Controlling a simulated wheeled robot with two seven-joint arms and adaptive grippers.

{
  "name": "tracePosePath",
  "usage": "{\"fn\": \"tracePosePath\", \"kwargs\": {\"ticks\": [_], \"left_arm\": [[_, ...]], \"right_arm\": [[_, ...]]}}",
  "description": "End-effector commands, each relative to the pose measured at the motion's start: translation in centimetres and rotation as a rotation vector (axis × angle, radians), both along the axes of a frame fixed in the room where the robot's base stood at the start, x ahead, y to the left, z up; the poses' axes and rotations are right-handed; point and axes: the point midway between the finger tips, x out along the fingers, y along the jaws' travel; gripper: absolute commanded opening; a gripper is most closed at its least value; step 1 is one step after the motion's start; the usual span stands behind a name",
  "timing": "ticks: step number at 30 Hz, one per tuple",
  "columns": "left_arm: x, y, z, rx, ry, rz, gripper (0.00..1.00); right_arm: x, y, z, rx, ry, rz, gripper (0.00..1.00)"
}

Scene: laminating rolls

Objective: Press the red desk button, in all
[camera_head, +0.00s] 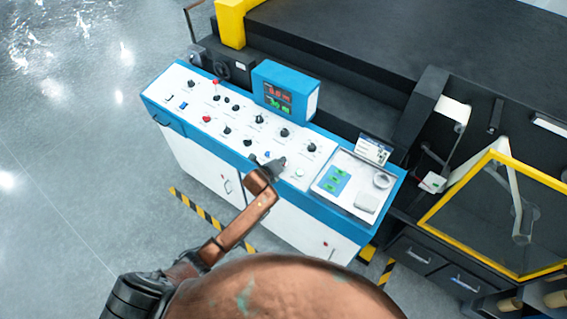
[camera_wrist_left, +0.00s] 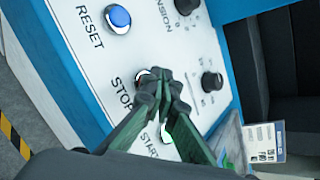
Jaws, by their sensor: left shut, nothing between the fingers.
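The white desk panel carries several knobs and buttons. In the wrist view my left gripper (camera_wrist_left: 160,80) is shut and empty, its fingertips over the button beside the STOP label (camera_wrist_left: 122,92). That button is almost wholly hidden behind the fingertips, so its colour and whether it is pressed or touched cannot be told. In the head view my left gripper (camera_head: 274,163) is at the right part of the panel, near its front edge. A red button (camera_head: 206,118) shows farther left on the panel, and a red-topped control (camera_head: 215,83) near its back edge. My right gripper is out of view.
A blue RESET button (camera_wrist_left: 118,18) and a lit green START button (camera_wrist_left: 167,134) flank the STOP label. Black knobs (camera_wrist_left: 212,82) stand close by. A blue display box (camera_head: 285,90) rises behind the panel; a tray (camera_head: 338,190) lies right of it.

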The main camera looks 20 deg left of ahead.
Motion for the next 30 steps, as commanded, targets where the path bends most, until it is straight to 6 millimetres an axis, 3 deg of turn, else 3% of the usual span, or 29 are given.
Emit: {"fn": "tracePosePath", "kwargs": {"ticks": [22, 30], "left_arm": [[0.1, 0.0, -0.6, -0.001, 0.002, 0.001, 0.00], [0.0, 0.1, 0.4, 0.001, 0.001, 0.000, 0.00]], "right_arm": [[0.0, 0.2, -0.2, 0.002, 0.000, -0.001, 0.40], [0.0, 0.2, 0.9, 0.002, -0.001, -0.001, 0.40]]}}
